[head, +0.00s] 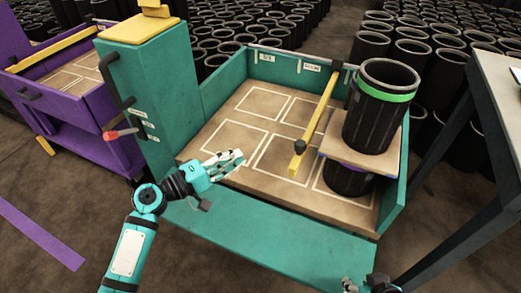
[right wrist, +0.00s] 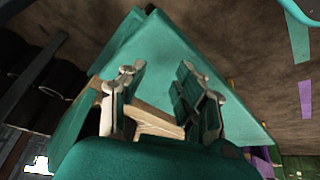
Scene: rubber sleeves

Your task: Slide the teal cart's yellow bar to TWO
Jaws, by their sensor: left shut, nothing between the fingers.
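The teal cart (head: 230,226) fills the middle of the head view, its tray floor marked with white rectangles. The yellow bar (head: 319,118) lies across the tray from the back rail toward the front, with a dark knob near its front end. It is right of the middle, left of the stacked sleeves. Two small labels (head: 311,67) are on the back wall; I cannot read them surely. My left gripper (head: 238,158) is shut and empty over the tray's front left, apart from the bar. My right gripper (right wrist: 162,78) is open and empty; only part shows at the head view's bottom edge.
A black sleeve with a green band (head: 377,125) stands on a wooden board (head: 362,158), above another sleeve (head: 347,180). The teal column (head: 148,95) has dark handles and a red-tipped lever (head: 120,133). A purple cart (head: 85,120) stands left, a table (head: 500,95) right.

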